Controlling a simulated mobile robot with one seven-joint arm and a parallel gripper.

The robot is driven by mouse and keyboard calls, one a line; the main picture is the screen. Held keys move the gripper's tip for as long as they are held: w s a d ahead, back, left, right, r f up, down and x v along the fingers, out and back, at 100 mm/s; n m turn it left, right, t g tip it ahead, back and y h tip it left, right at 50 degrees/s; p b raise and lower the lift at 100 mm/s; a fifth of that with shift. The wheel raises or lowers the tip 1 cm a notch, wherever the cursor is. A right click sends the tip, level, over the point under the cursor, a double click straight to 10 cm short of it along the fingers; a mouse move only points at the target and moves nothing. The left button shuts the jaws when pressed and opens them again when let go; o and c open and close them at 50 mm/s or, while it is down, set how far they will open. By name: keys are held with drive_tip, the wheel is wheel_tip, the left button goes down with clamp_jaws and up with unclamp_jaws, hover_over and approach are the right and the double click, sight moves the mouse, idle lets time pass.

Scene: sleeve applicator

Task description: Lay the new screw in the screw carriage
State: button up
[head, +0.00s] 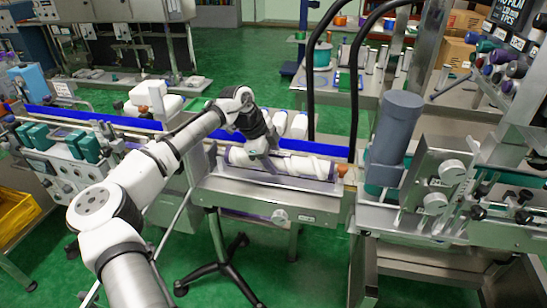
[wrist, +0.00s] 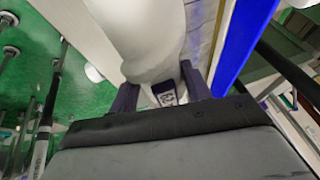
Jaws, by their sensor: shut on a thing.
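The new screw (head: 305,166) is a long white spiral with dark purple ends, lying lengthwise left to right along the screw carriage. The screw carriage (head: 262,192) is a metal trough-like bench in the middle of the head view. My gripper (head: 264,160) comes down from above and is shut on the screw left of its middle. In the wrist view the white screw (wrist: 135,30) passes between the two dark fingers of my gripper (wrist: 160,88). The screw looks level and low at the carriage. I cannot tell whether its underside touches, as the carriage wall and my gripper hide it.
A blue conveyor rail (head: 95,118) runs close behind the carriage, with white bottles (head: 298,125) behind it. A grey cylinder (head: 396,125) stands on the machine at the right. Black hoses (head: 312,80) arch above the conveyor.

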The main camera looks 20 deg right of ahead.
drive_tip(key=o, duration=1.5)
drive_tip(key=shift+c, duration=0.2)
drive_tip(key=b+v, duration=0.2)
drive_tip(key=v, duration=1)
drive_tip(key=shift+r, duration=0.1)
